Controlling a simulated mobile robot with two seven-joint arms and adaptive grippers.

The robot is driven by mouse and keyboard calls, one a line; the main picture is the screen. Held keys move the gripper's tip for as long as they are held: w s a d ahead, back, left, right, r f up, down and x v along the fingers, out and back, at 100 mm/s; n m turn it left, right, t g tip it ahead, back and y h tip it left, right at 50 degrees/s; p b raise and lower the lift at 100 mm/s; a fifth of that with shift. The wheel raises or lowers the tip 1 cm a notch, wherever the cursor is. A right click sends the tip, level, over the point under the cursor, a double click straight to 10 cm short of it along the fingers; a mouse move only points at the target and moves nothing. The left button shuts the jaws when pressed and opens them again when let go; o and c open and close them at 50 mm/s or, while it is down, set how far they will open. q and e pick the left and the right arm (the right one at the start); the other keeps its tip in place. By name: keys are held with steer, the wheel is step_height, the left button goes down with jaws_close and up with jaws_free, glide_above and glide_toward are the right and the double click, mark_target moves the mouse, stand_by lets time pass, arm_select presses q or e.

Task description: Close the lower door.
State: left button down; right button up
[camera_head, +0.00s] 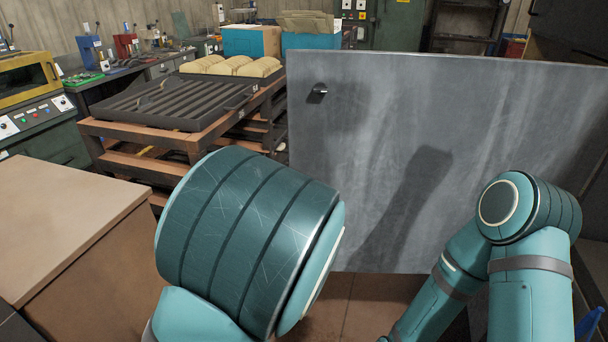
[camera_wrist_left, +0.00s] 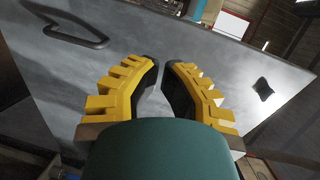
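A large grey metal door panel (camera_head: 370,160) stands upright across the middle and right of the head view, its near side facing me. A small dark knob (camera_head: 317,92) sits near its upper left corner. In the left wrist view the grey panel (camera_wrist_left: 240,75) fills the area beyond my fingers, with a dark bar handle (camera_wrist_left: 70,32) at upper left and a dark fitting (camera_wrist_left: 263,89) at right. My left gripper (camera_wrist_left: 163,64) has yellow fingers slightly apart, with nothing between them. Whether its tips touch the panel is unclear. My right gripper is out of sight.
A wooden rack with a dark ribbed tray (camera_head: 160,100) stands left of the panel. A brown box-like surface (camera_head: 60,220) is at near left, with a yellow-framed machine (camera_head: 28,75) behind. Blue bins (camera_head: 250,40) stand at the back. Brown floor shows below the panel.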

arm_select(q)
step_height(320, 180, up, 4)
steer(key=d+m+t, duration=0.1)
steer(key=d, duration=0.1)
glide_toward(304, 168)
steer(key=shift+m, duration=0.3)
steer(key=w, duration=0.8)
steer(key=shift+w+d+f+b, duration=0.15)
steer(key=shift+d+b, duration=0.1)
steer(key=shift+b, duration=0.15)
